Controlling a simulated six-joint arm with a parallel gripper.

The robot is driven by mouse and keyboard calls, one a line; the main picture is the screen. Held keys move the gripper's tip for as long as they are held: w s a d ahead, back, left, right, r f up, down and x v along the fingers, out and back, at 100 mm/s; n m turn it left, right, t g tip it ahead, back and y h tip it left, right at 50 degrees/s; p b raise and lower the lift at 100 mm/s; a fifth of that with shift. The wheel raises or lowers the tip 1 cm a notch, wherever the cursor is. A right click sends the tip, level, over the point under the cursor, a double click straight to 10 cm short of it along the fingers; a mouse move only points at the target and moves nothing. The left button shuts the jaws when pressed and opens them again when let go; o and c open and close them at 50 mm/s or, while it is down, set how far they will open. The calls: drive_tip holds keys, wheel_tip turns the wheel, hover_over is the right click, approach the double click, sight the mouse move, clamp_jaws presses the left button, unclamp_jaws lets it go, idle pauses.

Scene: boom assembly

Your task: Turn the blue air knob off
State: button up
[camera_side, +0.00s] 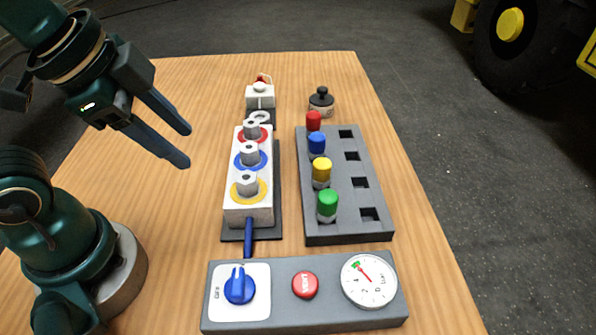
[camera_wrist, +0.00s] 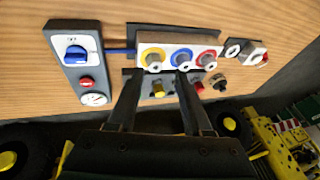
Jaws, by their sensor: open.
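The blue air knob (camera_side: 240,286) sits on a white plate at the left end of the grey control panel (camera_side: 330,316), at the front of the table. Its pointer ridge points away from the front edge, roughly up in the side view. The knob also shows at the upper left of the wrist view (camera_wrist: 76,54). My gripper (camera_side: 188,146) is open and empty, raised above the left part of the table, well apart from the knob. Its fingers also show in the wrist view (camera_wrist: 158,80). The small lettering beside the knob is hard to read.
The panel also has a red button (camera_side: 305,285) and a dial gauge (camera_side: 369,281). Behind it stand a white block (camera_side: 236,208) with ringed fittings and a grey rack (camera_side: 349,231) with coloured pegs. A black-capped jar (camera_side: 321,102) stands farther back.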

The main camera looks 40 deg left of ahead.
drive_tip(key=d+f+m+g, duration=0.1)
drive_tip(key=d+m+g, duration=0.2)
drive_tip(key=d+m, duration=0.65)
drive_tip(key=m+g, duration=0.2)
drive_tip(key=m, duration=0.7)
hover_over(237, 281)
wheel_tip(237, 281, down, 5)
drive_tip(key=shift+w+r, duration=0.1)
drive_tip(key=shift+f, duration=2.55)
clamp_jaws()
